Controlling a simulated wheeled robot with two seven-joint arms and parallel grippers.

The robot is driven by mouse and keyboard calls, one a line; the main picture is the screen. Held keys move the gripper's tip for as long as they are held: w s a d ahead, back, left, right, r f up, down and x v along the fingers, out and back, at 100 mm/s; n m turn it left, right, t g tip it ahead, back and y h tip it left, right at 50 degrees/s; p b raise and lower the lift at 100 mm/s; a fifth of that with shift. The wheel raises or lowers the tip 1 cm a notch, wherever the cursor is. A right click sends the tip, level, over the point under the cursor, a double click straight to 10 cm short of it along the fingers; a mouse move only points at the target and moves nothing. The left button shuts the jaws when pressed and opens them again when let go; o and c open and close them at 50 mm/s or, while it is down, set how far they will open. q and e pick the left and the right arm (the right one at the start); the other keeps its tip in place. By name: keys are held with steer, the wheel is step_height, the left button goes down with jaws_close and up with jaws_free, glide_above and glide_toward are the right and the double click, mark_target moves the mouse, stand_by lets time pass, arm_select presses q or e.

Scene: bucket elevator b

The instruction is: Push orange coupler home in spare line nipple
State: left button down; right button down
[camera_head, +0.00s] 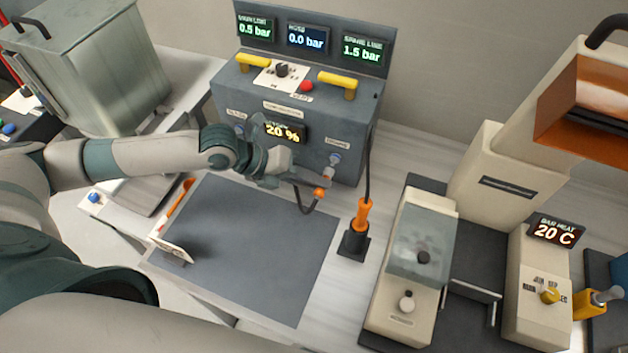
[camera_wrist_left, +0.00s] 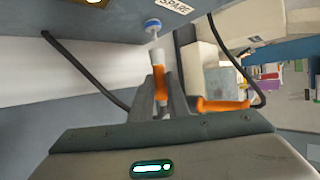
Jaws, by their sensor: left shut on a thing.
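The orange coupler (camera_head: 320,193) is held at the front of the grey cabinet, near its lower right corner. My left gripper (camera_head: 312,184) is shut on it. In the left wrist view, the coupler (camera_wrist_left: 160,82) sits between the fingers (camera_wrist_left: 160,98), with its pale grey front end pointing at the spare line nipple (camera_wrist_left: 153,25). The nipple has a blue ring and a thin stem under the SPARE label. The coupler's front end is in line with the stem and appears to meet it; I cannot tell how far it is on. My right gripper is not in view.
The cabinet (camera_head: 250,105) carries displays; the spare line one (camera_head: 362,50) reads 1.5 bar. An orange-handled tool (camera_head: 362,215) stands in a black holder to the right, with a dark cable rising. A grey mat (camera_head: 250,250) lies in front, mostly clear. A beige machine (camera_head: 405,270) stands right.

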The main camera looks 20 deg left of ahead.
mark_target(324, 173)
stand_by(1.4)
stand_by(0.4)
arm_select(q)
steer(key=shift+w+b, duration=0.15)
steer(key=shift+b, duration=0.15)
steer(key=shift+w, duration=0.55)
steer(key=shift+w+b, duration=0.4)
steer(key=shift+w+r, duration=0.1)
steer(key=shift+w, duration=0.35)
steer(key=c, duration=1.7)
jaws_free()
steer(key=shift+o, duration=0.3)
steer(key=shift+w, duration=0.1)
